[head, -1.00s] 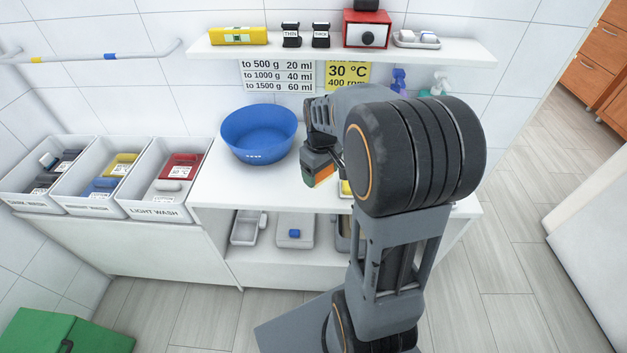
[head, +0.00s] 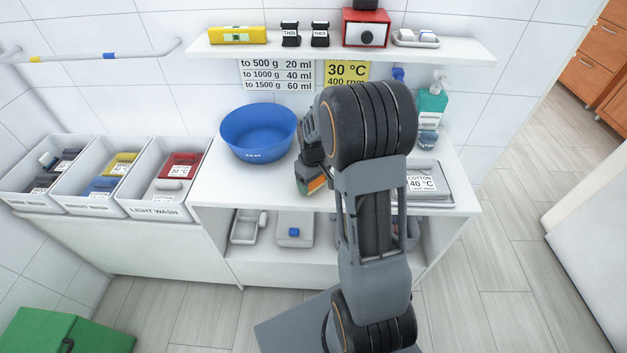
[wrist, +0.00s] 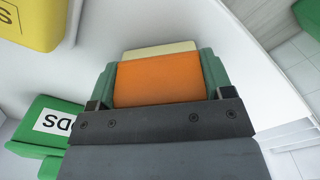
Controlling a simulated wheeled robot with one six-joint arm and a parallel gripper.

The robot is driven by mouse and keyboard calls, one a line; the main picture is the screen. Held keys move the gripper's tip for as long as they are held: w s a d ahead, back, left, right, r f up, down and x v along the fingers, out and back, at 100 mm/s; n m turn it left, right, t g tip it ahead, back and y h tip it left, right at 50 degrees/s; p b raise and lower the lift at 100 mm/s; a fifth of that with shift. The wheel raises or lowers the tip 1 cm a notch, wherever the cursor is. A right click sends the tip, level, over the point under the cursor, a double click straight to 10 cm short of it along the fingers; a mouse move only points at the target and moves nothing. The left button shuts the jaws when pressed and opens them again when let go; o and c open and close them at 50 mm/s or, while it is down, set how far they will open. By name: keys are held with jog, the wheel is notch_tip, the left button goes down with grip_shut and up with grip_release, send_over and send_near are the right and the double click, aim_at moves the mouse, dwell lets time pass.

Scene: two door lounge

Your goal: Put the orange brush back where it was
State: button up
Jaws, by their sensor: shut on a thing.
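The orange brush (wrist: 158,82) is between the jaws of my gripper (wrist: 160,95) in the wrist view, with a pale cream strip along its far edge. My gripper is shut on it. In the head view the brush (head: 316,185) shows as a small orange patch at the end of my gripper (head: 312,182), above the white counter (head: 222,190) and just right of the blue basin (head: 258,134). My arm hides part of the counter behind it. I cannot tell where the brush was before.
Three labelled wash bins (head: 160,178) stand at the left. A wall shelf (head: 340,50) holds a yellow level, a red box and small items. A teal pump bottle (head: 431,103) and a tray marked cotton (head: 432,186) are at the counter's right. A lower shelf (head: 265,260) holds trays.

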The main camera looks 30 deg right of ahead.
jog(key=shift+f, duration=0.15)
jog(key=o, duration=1)
jog(key=shift+c, duration=0.2)
